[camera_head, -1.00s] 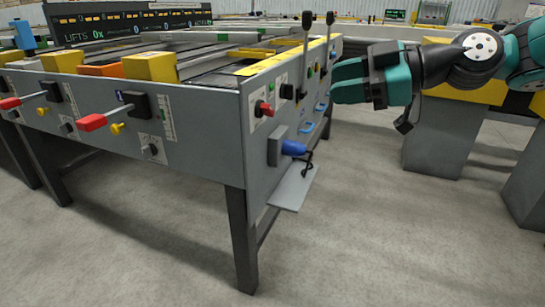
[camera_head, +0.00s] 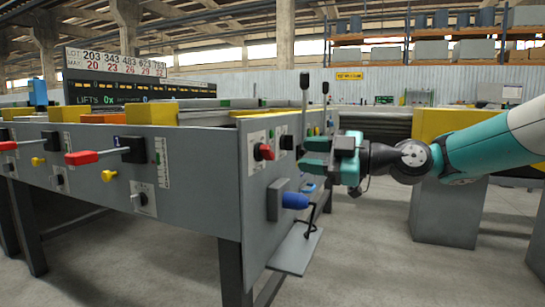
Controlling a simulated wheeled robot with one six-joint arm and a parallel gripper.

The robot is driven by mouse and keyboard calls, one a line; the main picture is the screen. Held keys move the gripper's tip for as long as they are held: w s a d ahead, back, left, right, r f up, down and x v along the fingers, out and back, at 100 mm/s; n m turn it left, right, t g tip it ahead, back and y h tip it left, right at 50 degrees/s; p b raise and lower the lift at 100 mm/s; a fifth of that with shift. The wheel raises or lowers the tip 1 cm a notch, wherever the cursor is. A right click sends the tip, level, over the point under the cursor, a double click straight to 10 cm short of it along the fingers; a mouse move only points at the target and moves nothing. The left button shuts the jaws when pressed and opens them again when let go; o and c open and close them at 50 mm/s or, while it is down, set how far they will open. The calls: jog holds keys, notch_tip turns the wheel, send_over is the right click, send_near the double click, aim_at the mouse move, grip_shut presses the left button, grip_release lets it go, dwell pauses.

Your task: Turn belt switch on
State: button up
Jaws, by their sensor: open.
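The grey runout table's side panel (camera_head: 255,205) carries several controls. A red rotary knob (camera_head: 263,152) sits on a pale plate with a small green spot above it. A black switch block (camera_head: 286,142) is just right of it, and a black-knobbed lever (camera_head: 304,92) rises behind. The labels are too small to read, so I cannot tell which is the belt switch. My gripper (camera_head: 305,156) is open and empty, its teal fingers pointing left toward the panel. It is right of the red knob and hides part of the panel behind. I cannot tell whether it touches the panel.
A blue plug (camera_head: 294,200) with a black cord juts from the panel above a grey shelf plate (camera_head: 296,250). Red-handled levers (camera_head: 82,157) stick out from the front face. A grey and yellow block (camera_head: 445,210) stands at right. The floor between is clear.

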aim_at(271, 152)
jog(key=b+x, duration=0.1)
jog(key=x, duration=0.7)
jog(key=shift+w+a, duration=0.15)
jog(key=shift+a, duration=0.15)
grip_shut()
